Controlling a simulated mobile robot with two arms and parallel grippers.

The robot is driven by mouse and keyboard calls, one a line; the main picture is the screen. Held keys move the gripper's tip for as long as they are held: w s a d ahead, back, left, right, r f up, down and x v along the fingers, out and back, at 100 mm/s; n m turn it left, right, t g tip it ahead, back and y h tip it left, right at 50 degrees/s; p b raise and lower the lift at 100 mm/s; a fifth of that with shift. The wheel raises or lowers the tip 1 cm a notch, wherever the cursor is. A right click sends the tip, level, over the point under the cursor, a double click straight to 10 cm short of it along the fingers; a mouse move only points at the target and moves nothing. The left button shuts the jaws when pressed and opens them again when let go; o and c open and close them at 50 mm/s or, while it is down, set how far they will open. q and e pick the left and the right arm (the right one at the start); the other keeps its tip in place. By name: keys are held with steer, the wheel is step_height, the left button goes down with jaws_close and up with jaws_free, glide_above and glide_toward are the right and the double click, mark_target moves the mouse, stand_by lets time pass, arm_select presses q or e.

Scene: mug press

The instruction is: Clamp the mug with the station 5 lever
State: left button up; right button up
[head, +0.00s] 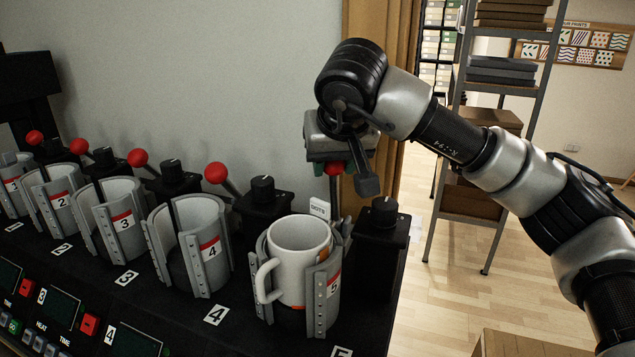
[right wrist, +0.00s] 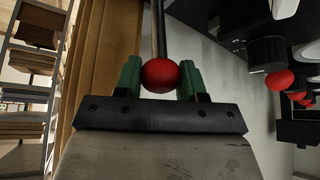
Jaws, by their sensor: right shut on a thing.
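A white mug (head: 298,243) stands upright in the open grey clamp of station 5 (head: 321,302), its handle toward the left. The station 5 lever stands up behind the mug, with a red ball knob (head: 335,168) at its top. My right gripper (head: 333,170) is above and behind the mug, shut on this knob. In the right wrist view the red knob (right wrist: 161,76) sits between the green fingertips, with the lever rod (right wrist: 158,30) running away from it. My left gripper is not in view.
Stations 1 to 4 stand in a row to the left, with empty clamps (head: 203,262) and red-knobbed levers (head: 216,173). A small tag (head: 320,208) shows behind the mug. A black post with a dial (head: 383,212) stands right of station 5. A shelf rack (head: 470,140) is farther back.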

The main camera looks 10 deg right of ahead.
steer(key=shift+w+d, duration=0.15)
steer(key=shift+w, duration=0.05)
steer(key=shift+w+d+r, duration=0.1)
steer(key=shift+w+d+p, duration=0.7)
steer(key=shift+w+d, duration=0.1)
steer(key=shift+w, duration=0.35)
steer(key=shift+o, duration=1.3)
steer(key=o, duration=0.4)
steer(key=shift+d, duration=0.15)
